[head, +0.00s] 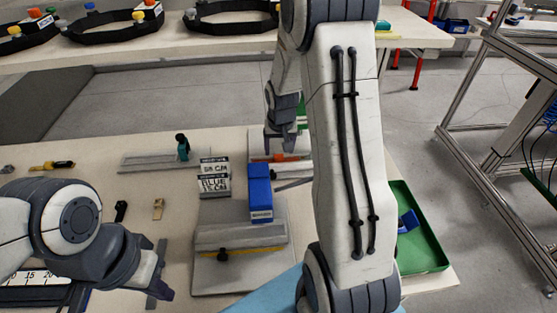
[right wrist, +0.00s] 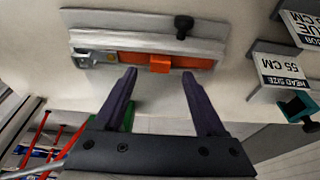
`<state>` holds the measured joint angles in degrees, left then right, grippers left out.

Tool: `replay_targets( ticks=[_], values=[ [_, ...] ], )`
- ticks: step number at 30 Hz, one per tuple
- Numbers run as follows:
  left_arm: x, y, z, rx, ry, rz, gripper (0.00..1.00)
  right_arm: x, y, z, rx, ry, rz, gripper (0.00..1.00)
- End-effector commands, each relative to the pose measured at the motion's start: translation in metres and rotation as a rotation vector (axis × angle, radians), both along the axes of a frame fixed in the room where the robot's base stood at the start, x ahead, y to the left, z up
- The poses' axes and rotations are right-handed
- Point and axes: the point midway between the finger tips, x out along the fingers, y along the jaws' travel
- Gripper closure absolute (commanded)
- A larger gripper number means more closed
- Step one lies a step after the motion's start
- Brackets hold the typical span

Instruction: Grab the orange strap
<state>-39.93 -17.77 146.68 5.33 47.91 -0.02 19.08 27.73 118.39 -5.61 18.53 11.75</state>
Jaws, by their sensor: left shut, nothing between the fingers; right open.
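The orange strap (right wrist: 135,59) lies along a grey metal fixture (right wrist: 160,22) in the right wrist view, with a raised orange tab near its middle. In the head view a small piece of the strap (head: 284,156) shows, the rest hidden by my right arm. My right gripper (right wrist: 159,76) is open and empty, its fingertips on either side of the tab in the picture; whether they touch it I cannot tell. In the head view the right gripper (head: 280,146) is over the fixture. My left gripper (head: 160,287) is shut and empty at lower left, away from the strap.
A blue block (head: 260,190) and size cards (head: 214,178) stand left of the right arm. A grey fixture (head: 240,238) lies in front. A green tray (head: 425,245) is at right. Another fixture (head: 150,161) and small tools lie at left.

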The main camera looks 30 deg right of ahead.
Motion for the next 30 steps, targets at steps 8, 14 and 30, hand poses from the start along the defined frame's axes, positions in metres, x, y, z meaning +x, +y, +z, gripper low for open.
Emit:
replay_targets(
  ticks=[8,14,30],
  values=[
    [0.0,0.0,0.0,0.0,0.0,0.0,1.0,0.008,-0.004,-0.032,0.001,0.001,-0.001,0.27],
    [0.0,0.0,0.0,0.0,0.0,0.0,1.0,0.008,-0.004,-0.032,0.0,-0.001,-0.001,0.27],
    [0.0,0.0,0.0,0.0,0.0,0.0,1.0,0.008,-0.004,-0.031,0.0,-0.001,0.0,1.0]
  ],
)
